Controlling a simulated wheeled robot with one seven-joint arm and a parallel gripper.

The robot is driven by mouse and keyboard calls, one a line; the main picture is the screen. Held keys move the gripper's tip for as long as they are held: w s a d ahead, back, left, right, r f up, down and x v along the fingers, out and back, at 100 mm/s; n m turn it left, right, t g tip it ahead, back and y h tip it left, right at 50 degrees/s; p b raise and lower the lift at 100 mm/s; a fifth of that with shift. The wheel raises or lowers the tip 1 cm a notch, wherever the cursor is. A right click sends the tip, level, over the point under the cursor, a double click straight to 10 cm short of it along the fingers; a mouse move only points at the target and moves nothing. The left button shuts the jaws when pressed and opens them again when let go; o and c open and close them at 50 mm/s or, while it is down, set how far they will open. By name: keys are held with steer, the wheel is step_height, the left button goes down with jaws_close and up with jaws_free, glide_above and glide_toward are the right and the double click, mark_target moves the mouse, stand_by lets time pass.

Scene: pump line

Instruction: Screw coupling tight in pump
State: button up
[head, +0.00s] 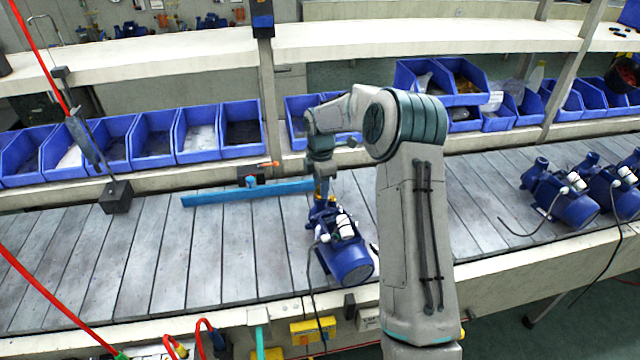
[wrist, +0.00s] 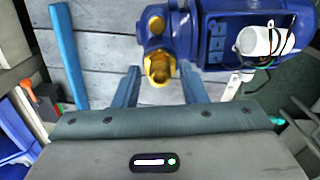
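The blue pump (head: 345,262) lies on the slatted conveyor, just left of my arm; it fills the top right of the wrist view (wrist: 212,40). The brass coupling (wrist: 159,68) sits at the pump's port, at the pump's left end in the wrist view. In the head view it is small and partly hidden under my gripper (head: 321,182). In the wrist view, my gripper (wrist: 158,76) has its two blue fingers apart, one on each side of the coupling, with gaps visible. How far the coupling is screwed in cannot be told.
A blue bar (head: 245,193) lies on the conveyor (head: 150,250) to the left, near an orange-handled tool (head: 258,172). More pumps (head: 565,195) stand at the right. Blue bins (head: 198,132) line the back. The conveyor's left half is largely clear.

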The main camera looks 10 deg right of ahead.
steer(key=shift+n+p, duration=0.6)
steer(key=shift+n, duration=1.1)
steer(key=shift+r+n+p, duration=0.15)
steer(key=shift+n+p, duration=0.35)
steer(key=shift+n, duration=1.3)
